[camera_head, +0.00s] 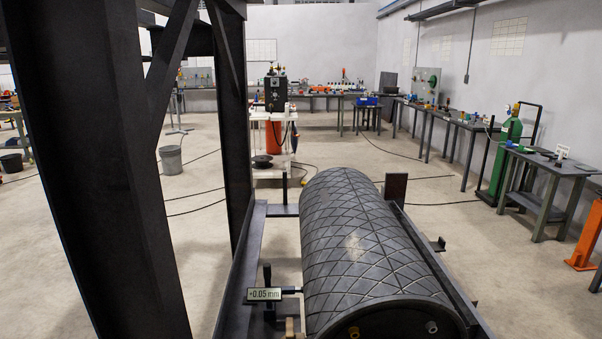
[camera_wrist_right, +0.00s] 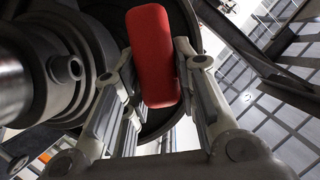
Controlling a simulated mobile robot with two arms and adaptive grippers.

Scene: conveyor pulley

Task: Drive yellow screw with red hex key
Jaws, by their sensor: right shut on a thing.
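My right gripper (camera_wrist_right: 154,60) is shut on the red handle of the hex key (camera_wrist_right: 154,55) in the right wrist view. One finger presses each long side of the handle. The key's tip is hidden from this view. The yellow screw (camera_head: 354,332) shows at the lower edge of the head view, on the near end face of the dark pulley (camera_head: 370,240). I cannot tell from these views whether the key touches any screw. Neither gripper shows in the head view.
A grey screw (camera_head: 431,326) sits on the same end face, to the right. A gauge display (camera_head: 263,294) reading +0.05 mm stands left of the pulley. A thick dark steel post (camera_head: 100,150) fills the left. In the right wrist view, a grey shaft and hub (camera_wrist_right: 60,70) are close to the gripper.

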